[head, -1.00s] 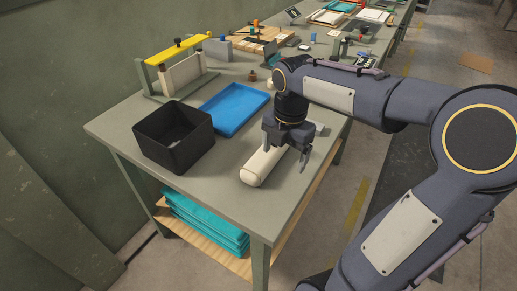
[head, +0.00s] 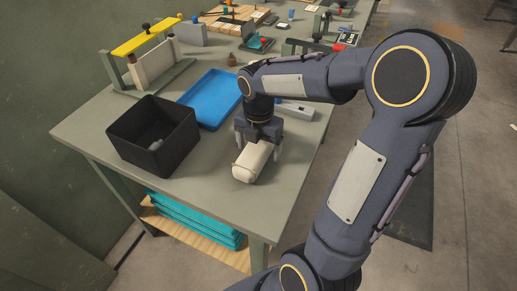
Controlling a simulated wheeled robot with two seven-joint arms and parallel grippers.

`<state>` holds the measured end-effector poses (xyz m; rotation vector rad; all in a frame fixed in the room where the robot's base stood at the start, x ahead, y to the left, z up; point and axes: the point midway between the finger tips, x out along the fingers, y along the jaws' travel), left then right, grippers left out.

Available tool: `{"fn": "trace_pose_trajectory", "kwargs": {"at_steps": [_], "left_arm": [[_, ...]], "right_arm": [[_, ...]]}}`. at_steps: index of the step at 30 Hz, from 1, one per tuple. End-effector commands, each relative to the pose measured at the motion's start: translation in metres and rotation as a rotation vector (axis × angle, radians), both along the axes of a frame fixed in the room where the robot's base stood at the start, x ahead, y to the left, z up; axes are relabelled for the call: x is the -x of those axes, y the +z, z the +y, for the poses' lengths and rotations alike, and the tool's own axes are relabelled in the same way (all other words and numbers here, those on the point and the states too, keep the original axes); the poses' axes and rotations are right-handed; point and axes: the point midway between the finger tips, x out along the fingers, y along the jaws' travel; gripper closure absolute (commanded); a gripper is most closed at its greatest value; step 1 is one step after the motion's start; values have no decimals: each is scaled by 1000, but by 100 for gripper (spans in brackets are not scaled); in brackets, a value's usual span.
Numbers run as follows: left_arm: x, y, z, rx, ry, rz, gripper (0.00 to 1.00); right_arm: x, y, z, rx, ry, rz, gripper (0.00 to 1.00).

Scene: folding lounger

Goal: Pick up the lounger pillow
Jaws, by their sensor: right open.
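The lounger pillow (head: 250,166) is a cream, rounded bolster lying on the grey-green table near its front right. My right gripper (head: 257,150) points down over the pillow's far part, with one finger on each side of it. The jaws are open, and I cannot tell whether the fingers touch the pillow. The gripper body hides the pillow's far end. My left gripper is not in view.
A black open bin (head: 152,138) with a small grey item in it stands left of the pillow. A blue tray (head: 212,98) lies behind. A yellow-topped frame (head: 150,60) stands at the back left. The table's front corner (head: 250,225) is bare.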

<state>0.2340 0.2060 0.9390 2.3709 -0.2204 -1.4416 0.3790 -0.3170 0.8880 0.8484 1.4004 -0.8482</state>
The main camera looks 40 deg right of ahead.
Motion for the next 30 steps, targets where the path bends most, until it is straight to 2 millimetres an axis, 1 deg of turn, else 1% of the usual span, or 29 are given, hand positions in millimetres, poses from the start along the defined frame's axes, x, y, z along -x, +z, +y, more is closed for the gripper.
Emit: {"fn": "trace_pose_trajectory", "kwargs": {"at_steps": [7,18,19,26,30], "left_arm": [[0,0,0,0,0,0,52],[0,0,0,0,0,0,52],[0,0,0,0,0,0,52],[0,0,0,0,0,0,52],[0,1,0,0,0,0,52]], "right_arm": [[0,-2,0,0,-1,-1,16],[0,-2,0,0,-1,-1,65],[0,-2,0,0,-1,-1,67],[0,-1,0,0,-1,-2,67],[-1,4,0,1,-1,-3,67]]}}
